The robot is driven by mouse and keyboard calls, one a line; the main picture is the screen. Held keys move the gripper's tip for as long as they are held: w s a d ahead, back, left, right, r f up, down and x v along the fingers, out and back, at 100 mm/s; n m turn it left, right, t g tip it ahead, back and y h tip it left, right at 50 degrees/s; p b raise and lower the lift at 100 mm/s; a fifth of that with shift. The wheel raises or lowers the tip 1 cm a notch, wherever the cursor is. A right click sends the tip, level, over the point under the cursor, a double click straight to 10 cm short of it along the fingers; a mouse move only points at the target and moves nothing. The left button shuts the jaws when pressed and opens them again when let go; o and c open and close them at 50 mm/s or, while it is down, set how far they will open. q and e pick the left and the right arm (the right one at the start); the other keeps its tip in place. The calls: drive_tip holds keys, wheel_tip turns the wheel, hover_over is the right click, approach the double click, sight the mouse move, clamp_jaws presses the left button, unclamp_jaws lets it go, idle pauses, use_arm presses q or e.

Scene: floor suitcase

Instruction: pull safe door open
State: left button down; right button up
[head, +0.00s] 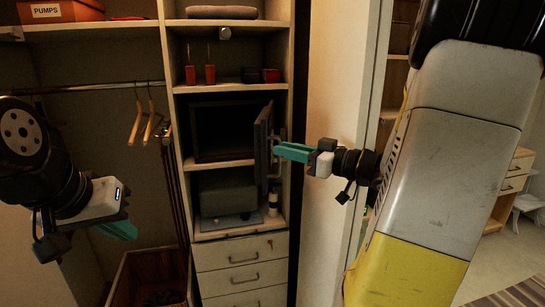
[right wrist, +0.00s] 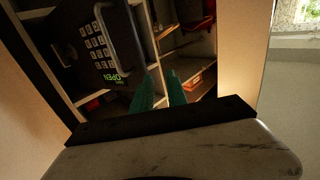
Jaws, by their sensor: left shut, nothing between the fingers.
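The safe (head: 222,130) sits in a shelf bay of the closet, with its dark interior showing. Its door (head: 263,145) stands swung out toward me on the right side, seen nearly edge-on. In the right wrist view the door (right wrist: 75,45) shows a keypad, a green OPEN display and a bar handle (right wrist: 112,42). My right gripper (head: 280,151) has its teal fingers at the outer face of the door, near the handle. In the wrist view its fingers (right wrist: 163,75) are apart, with nothing seen between them, beside the handle. My left gripper (head: 134,232) is shut and empty at lower left.
A grey box (head: 228,192) stands in the bay below the safe, above several drawers (head: 242,252). Hangers (head: 143,125) hang from a rail at left. A pale upright panel (head: 335,90) stands close to my right arm. An open bin (head: 148,270) is on the floor.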

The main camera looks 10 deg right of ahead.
drive_tip(key=s, duration=0.1)
drive_tip(key=s+a, duration=0.1)
drive_tip(key=s, duration=0.1)
drive_tip(key=s+a, duration=0.1)
drive_tip(key=s, duration=0.1)
drive_tip(key=shift+r, duration=0.25)
